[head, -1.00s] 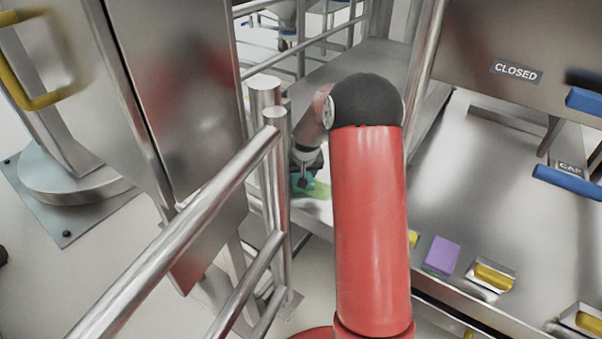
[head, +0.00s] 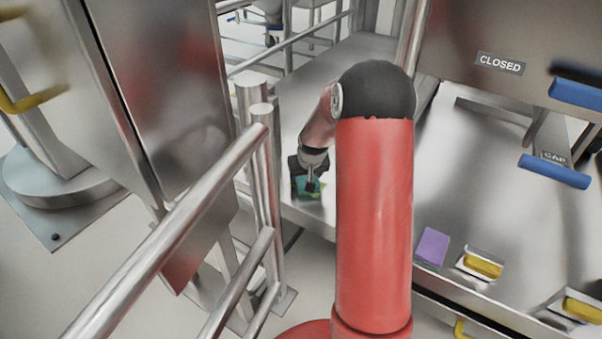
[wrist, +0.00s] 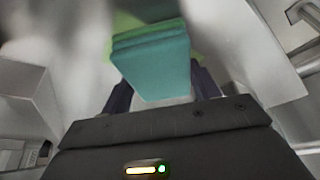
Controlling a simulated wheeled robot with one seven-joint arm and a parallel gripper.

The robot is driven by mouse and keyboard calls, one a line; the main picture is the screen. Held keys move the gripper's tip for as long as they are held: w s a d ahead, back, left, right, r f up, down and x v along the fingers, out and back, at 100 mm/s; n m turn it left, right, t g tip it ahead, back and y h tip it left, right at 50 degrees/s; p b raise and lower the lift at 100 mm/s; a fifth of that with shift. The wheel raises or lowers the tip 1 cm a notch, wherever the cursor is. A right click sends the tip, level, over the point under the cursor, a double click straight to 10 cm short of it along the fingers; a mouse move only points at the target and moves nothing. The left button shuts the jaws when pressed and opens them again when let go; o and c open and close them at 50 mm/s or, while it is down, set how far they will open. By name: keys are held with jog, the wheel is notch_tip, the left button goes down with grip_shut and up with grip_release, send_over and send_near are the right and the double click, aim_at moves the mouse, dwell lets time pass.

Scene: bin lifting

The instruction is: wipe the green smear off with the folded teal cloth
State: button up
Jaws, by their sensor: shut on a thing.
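The folded teal cloth (wrist: 152,62) is between the fingers of my gripper (wrist: 158,88) in the wrist view. In the head view my gripper (head: 308,172) points down and holds the cloth (head: 300,188) at the metal deck on the left of my red arm. The green smear (wrist: 124,24) shows beyond the cloth and at its sides in the wrist view. The cloth overlaps the smear and hides part of it. In the head view only a little green shows by the cloth. I cannot tell how firmly the cloth touches the deck.
A metal railing (head: 190,222) and post stand left of the arm, close to my gripper. A purple block (head: 432,246) and yellow-handled fittings (head: 482,265) are on the right. Blue handles (head: 556,171) and a panel marked CLOSED (head: 500,63) are at upper right.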

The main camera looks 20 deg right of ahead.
aim_at(322, 188)
jog(key=shift+s+d+p, duration=0.2)
jog(key=shift+s+d, duration=0.35)
jog(key=shift+s, duration=0.3)
jog(key=shift+s+d+p, duration=0.15)
jog(key=shift+s+d, duration=0.45)
jog(key=shift+s, duration=0.3)
jog(key=shift+s+d+p, duration=0.2)
jog(key=shift+s+d, duration=0.35)
jog(key=shift+s, duration=0.3)
jog(key=shift+w+a+f+b, duration=0.1)
jog(key=shift+w+a+b, duration=0.15)
jog(key=shift+w+a, duration=0.35)
jog(key=shift+w+a+f+b, duration=0.1)
jog(key=shift+w+a+b, duration=0.2)
jog(key=shift+w, duration=0.5)
jog(key=shift+w+a+r, duration=0.1)
jog(key=shift+w+a, duration=0.55)
jog(key=shift+w, duration=0.3)
jog(key=shift+w+a+r, duration=0.1)
jog(key=shift+w+a, duration=0.5)
jog(key=shift+w, duration=0.35)
jog(key=shift+w+a+f+b, duration=0.1)
jog(key=shift+w+a+b, duration=0.15)
jog(key=shift+w+a, duration=0.4)
jog(key=shift+w+a+f+b, duration=0.1)
jog(key=shift+w+a+b, duration=0.2)
jog(key=shift+w, duration=0.55)
jog(key=shift+a, duration=0.1)
jog(key=shift+r, duration=0.1)
